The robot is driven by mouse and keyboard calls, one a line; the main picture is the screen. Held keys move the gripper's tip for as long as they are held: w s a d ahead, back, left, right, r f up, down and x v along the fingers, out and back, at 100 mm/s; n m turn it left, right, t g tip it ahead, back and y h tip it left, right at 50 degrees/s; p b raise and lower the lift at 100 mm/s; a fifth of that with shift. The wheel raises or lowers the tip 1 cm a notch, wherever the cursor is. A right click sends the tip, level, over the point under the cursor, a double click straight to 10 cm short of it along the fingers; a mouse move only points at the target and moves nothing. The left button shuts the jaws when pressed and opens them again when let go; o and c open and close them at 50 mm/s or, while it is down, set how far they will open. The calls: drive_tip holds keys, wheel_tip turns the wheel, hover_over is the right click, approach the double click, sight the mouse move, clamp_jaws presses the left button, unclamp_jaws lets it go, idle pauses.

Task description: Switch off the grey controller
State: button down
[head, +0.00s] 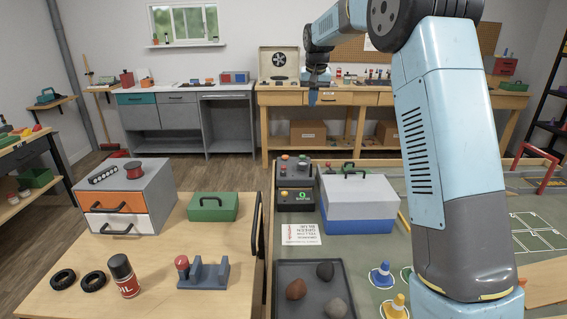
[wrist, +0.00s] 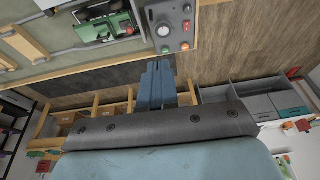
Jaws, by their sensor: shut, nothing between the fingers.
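In the head view two dark grey control boxes stand at the bench's left edge: a rear one (head: 293,168) with small knobs, and a front one (head: 297,200) with a green lit display.
A green vehicle (wrist: 112,22) lies beside the box in the wrist view. A grey-and-blue case (head: 358,203) stands right of the boxes, a printed card (head: 301,233) in front. A wooden table (head: 190,265) with a green toolbox (head: 213,207) is at left. Floor lies behind.

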drive_tip(key=w+a+f, duration=0.5)
drive_tip(key=w+f, duration=0.2)
drive_tip(key=f, duration=0.2)
drive_tip(key=w+a+f+g, duration=0.1)
drive_tip(key=w+a+f, duration=0.3)
drive_tip(key=w+f, duration=0.3)
wheel_tip(320, 180, down, 3)
drive_tip(key=shift+w+a+r, duration=0.2)
drive_tip(key=shift+a, duration=0.15)
drive_tip(key=shift+f, duration=0.1)
hover_over(283, 167)
drive_tip(key=f, duration=1.1)
drive_tip(key=shift+s+d+f, duration=0.1)
drive_tip(key=shift+s+f, duration=0.25)
drive_tip(key=shift+f, duration=0.05)
drive_tip(key=shift+s+f, duration=0.1)
drive_tip(key=shift+f, duration=0.8)
